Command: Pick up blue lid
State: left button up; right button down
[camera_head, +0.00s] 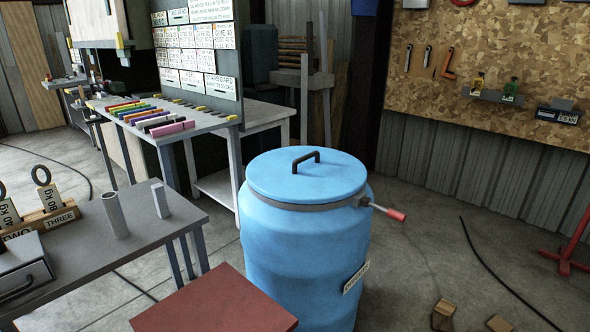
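A light blue lid (272,180) with a dark bar handle (306,160) on top sits on a blue barrel (300,262) in the middle of the camera_head view. A grey clamp ring (310,206) runs around the barrel just under the lid. A lever with a red grip (395,214) sticks out from the ring to the right. A small white label is on the barrel's lower right side. Neither of my grippers shows in this view.
A grey table (150,232) with a tube, a block and ring-topped weights stands at the left. A dark red surface (215,303) lies in front of the barrel. A bench (258,113) with coloured bars stands behind. Floor right of the barrel is mostly clear, with cables and small wood blocks.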

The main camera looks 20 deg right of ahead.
aim_at(300, 175)
jog(key=u, duration=0.2)
jog(key=l+u, duration=0.8)
jog(key=l, duration=0.2)
